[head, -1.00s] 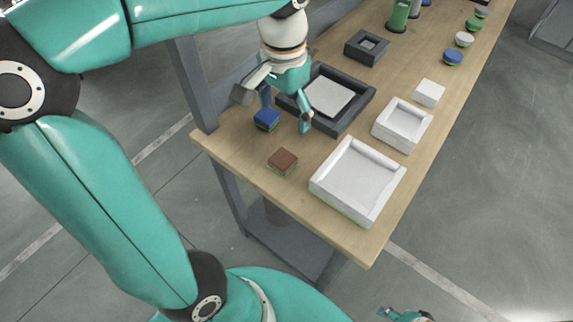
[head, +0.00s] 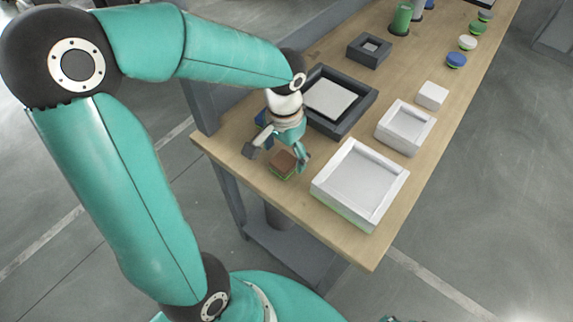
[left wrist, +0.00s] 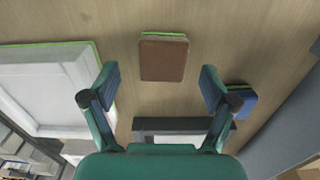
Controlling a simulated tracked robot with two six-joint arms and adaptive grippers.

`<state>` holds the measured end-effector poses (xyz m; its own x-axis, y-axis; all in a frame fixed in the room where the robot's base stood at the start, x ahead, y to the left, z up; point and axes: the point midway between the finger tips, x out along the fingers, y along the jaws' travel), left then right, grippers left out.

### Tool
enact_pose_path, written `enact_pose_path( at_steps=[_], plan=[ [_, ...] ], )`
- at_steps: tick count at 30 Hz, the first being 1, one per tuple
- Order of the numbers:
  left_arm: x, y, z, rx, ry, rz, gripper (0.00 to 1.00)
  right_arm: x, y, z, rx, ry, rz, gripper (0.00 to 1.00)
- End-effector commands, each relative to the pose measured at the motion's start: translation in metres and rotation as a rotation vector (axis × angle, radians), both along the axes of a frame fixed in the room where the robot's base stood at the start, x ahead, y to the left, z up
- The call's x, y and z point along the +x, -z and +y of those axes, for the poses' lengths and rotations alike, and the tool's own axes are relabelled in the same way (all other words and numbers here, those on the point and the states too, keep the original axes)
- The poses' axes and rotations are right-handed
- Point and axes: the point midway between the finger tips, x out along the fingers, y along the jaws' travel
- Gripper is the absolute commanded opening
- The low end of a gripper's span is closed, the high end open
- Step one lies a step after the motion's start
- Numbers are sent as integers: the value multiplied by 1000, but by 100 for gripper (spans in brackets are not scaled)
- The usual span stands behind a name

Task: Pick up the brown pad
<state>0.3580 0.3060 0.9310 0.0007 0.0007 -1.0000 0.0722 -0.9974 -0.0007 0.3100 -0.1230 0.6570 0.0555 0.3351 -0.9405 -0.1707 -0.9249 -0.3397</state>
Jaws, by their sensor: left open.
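The brown pad (head: 283,162) lies on the wooden table near its front left edge, brown on top with a green layer below. It also shows in the left wrist view (left wrist: 163,58), ahead of the fingertips. My left gripper (head: 280,158) is open and empty, just above and behind the pad in the head view. In the left wrist view its two fingers (left wrist: 161,82) are spread wider than the pad, one to each side. I cannot tell whether they touch it. My right gripper is not clearly in view; only a sliver of teal shows at the bottom edge.
A blue pad (head: 262,118) sits close behind my left gripper, partly hidden. A dark tray (head: 350,118) stands behind it. A large white tray (head: 335,205) is right of the brown pad. A smaller white tray (head: 383,137) and white block (head: 432,95) stand farther back.

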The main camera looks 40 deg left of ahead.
Motion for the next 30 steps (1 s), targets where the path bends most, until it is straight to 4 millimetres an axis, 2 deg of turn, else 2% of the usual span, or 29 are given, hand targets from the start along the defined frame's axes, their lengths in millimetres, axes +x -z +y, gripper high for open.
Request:
enact_pose_path(
  at_steps=[7, 16, 27, 30],
  plan=[
    [1, 34, 3, -1, -2, 4, 85, 0, -2, 0, 0, 0, 0, 40],
    [1, 38, 3, -2, -1, 1, 85, 0, -2, 0, 0, 0, 0, 40],
    [1, 38, 3, -2, -2, 1, 24, 0, -2, 0, 0, 0, 0, 40],
    [1, 38, 3, -2, -2, 1, 22, 0, -2, 0, 0, 0, 0, 40]
  ],
)
